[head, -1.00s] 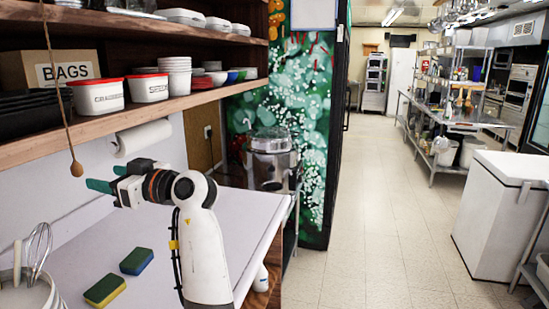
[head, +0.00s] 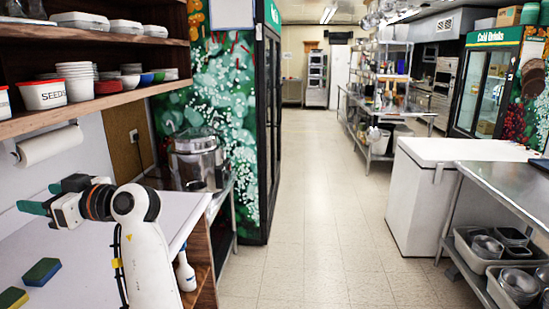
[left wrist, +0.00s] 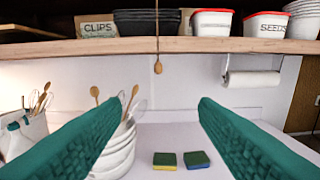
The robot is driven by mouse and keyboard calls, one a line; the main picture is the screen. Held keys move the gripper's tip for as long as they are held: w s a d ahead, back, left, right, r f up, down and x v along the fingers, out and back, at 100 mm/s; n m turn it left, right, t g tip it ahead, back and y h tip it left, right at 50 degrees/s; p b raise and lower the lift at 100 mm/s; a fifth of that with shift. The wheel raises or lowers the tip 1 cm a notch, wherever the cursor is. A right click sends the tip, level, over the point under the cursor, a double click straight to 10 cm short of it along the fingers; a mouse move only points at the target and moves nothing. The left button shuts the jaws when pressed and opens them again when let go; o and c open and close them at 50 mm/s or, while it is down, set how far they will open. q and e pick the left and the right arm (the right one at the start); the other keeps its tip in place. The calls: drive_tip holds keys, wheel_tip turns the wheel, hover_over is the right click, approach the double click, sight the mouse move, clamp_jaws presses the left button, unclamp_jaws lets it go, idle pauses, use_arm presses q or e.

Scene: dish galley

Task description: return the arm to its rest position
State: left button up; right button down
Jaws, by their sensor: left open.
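My left gripper (head: 42,198) is raised above the white counter (head: 80,262) at the left of the head view, its fingers pointing left. In the left wrist view its two green fingers (left wrist: 160,112) stand wide apart with nothing between them that they touch. My left arm is bent, with its white link rising from the bottom of the head view. My right gripper is not in view.
Two sponges (head: 42,271) lie on the counter. A shelf (head: 100,109) with tubs and bowls overhangs it. A hanging cord with a knob (left wrist: 158,67) and white stacked buckets with utensils (left wrist: 118,150) face the gripper. The aisle floor (head: 305,220) is clear.

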use_arm(q)
drive_tip(key=s+d+f+m+t+h, duration=0.1)
drive_tip(key=s+f+m+t+h, duration=0.15)
drive_tip(key=f, duration=0.65)
drive_tip(key=s+d+f+m+t+h, duration=0.15)
drive_tip(key=f+m, duration=0.25)
drive_tip(key=f, duration=0.6)
drive_tip(key=s+d+f+m+t+h, duration=0.1)
drive_tip(key=s+f+m+h, duration=0.15)
drive_tip(key=f, duration=0.65)
drive_tip(key=s+d+f+m+g+h, duration=0.2)
drive_tip(key=s+d+f+m+h, duration=0.45)
drive_tip(key=s, duration=0.45)
drive_tip(key=s+d+f+m+g+h, duration=0.25)
drive_tip(key=s+d+f+h, duration=0.25)
drive_tip(key=s+d+f, duration=0.4)
wheel_tip(320, 180, down, 26)
drive_tip(key=s+r, duration=0.1)
drive_tip(key=s, duration=0.2)
drive_tip(key=s+a+f+m+g, duration=0.1)
drive_tip(key=s+a+f, duration=0.1)
drive_tip(key=s+f, duration=1.3)
drive_tip(key=shift+s+a+f+g, duration=0.15)
drive_tip(key=shift+s+f+g, duration=0.05)
drive_tip(key=shift+s+g, duration=0.2)
